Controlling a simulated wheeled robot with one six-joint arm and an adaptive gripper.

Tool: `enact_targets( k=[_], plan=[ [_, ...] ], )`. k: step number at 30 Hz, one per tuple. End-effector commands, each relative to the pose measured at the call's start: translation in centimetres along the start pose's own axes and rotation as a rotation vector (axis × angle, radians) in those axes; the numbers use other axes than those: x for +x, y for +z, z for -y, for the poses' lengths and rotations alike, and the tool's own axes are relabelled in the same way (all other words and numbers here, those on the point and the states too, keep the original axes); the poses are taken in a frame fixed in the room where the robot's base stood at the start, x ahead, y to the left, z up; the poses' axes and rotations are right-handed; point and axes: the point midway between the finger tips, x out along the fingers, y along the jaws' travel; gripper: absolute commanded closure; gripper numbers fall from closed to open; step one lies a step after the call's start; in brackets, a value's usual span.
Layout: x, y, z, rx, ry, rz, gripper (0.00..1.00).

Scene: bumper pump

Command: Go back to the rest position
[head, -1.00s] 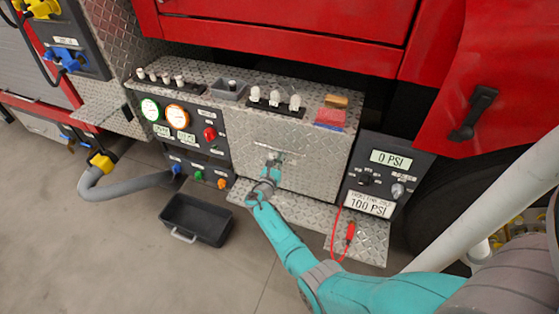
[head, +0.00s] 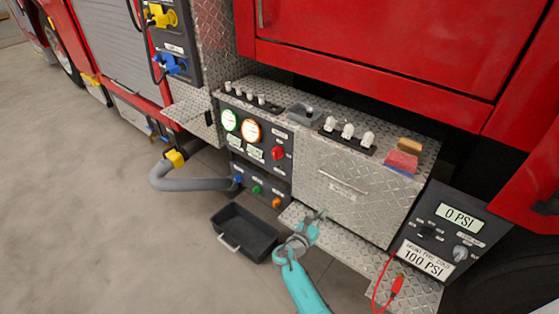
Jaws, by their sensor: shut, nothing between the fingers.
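My gripper (head: 315,222) is at the end of my teal arm, low in the middle of the head view. Its fingers are shut with nothing between them. It is in front of the lower part of the diamond-plate drawer front (head: 335,205), over the narrow step (head: 345,240). The drawer handle (head: 342,182) is above the gripper and apart from it in the picture. The drawer looks shut.
A black bin (head: 248,232) stands on the floor just left of my gripper. A gauge panel (head: 255,150) is behind it. At right are a PSI panel (head: 445,235) and a red clip with its cable (head: 397,285). Open floor (head: 90,180) lies at left.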

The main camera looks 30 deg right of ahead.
Motion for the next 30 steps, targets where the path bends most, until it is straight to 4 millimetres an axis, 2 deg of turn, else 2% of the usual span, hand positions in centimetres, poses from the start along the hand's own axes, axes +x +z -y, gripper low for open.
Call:
enact_targets(
  k=[7, 11, 15, 21, 25, 30],
  plan=[
    [-0.3, -0.5, 0.3, 0.012, 0.006, -0.013, 1.0],
    [-2.1, -2.9, 1.9, 0.082, 0.041, -0.083, 1.0],
    [-5.6, -6.8, 4.7, 0.232, 0.096, -0.223, 1.0],
    [-11.7, -10.9, 8.9, 0.486, 0.155, -0.444, 1.0],
    [-15.8, -12.3, 11.6, 0.657, 0.175, -0.588, 1.0],
    [-21.3, -12.6, 15.0, 0.888, 0.176, -0.773, 1.0]
  ],
)
